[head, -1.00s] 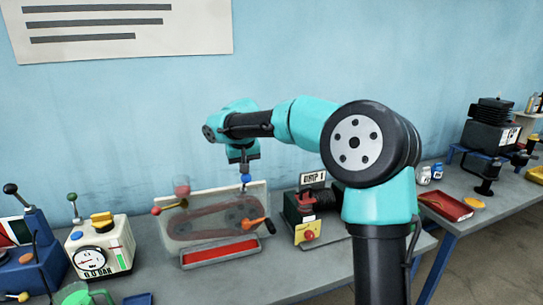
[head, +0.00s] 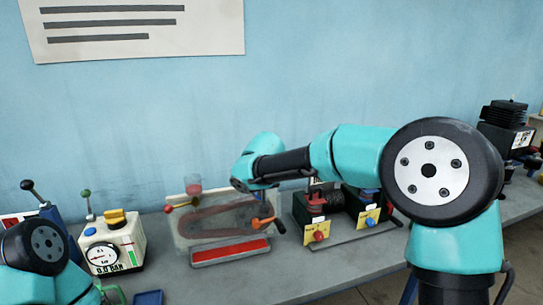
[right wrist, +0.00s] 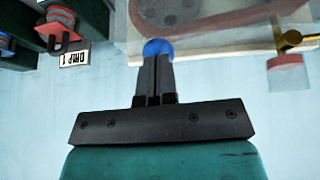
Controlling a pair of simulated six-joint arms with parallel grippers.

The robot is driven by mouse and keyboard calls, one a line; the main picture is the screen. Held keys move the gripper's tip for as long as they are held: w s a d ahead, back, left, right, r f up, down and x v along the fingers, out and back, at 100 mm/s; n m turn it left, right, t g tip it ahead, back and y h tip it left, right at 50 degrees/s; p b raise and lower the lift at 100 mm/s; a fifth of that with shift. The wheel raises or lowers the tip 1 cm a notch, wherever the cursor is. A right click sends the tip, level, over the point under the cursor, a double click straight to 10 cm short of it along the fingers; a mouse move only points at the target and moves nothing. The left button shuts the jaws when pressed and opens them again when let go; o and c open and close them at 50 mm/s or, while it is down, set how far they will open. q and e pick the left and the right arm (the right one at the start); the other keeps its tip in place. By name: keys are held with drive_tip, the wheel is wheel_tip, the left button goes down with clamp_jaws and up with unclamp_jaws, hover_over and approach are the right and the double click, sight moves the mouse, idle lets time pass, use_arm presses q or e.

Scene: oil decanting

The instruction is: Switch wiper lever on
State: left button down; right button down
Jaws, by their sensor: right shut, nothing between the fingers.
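The belt machine (head: 183,232) stands on the bench with a clear housing, a dark looped belt and a red tray (head: 230,251). A blue ball knob (right wrist: 158,47) sits right at the tips of my right gripper (right wrist: 154,62) in the right wrist view; I cannot tell whether they touch. The gripper's fingers are shut together. In the head view my right gripper (head: 260,186) is at the machine's top right, largely hidden by its wrist. No label shows which is the wiper lever. My left gripper is out of view.
An orange handle (head: 262,221) sticks out at the machine's right front. Bare bench (head: 300,275) lies in front. My left arm is at lower left.

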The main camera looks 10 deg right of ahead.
drive_tip(key=shift+s+f, duration=0.1)
drive_tip(key=shift+f, duration=0.1)
idle(0.5)
drive_tip(key=v, duration=1.3)
drive_tip(key=shift+s+f, duration=0.2)
drive_tip(key=shift+s, duration=0.15)
drive_tip(key=shift+a, duration=0.15)
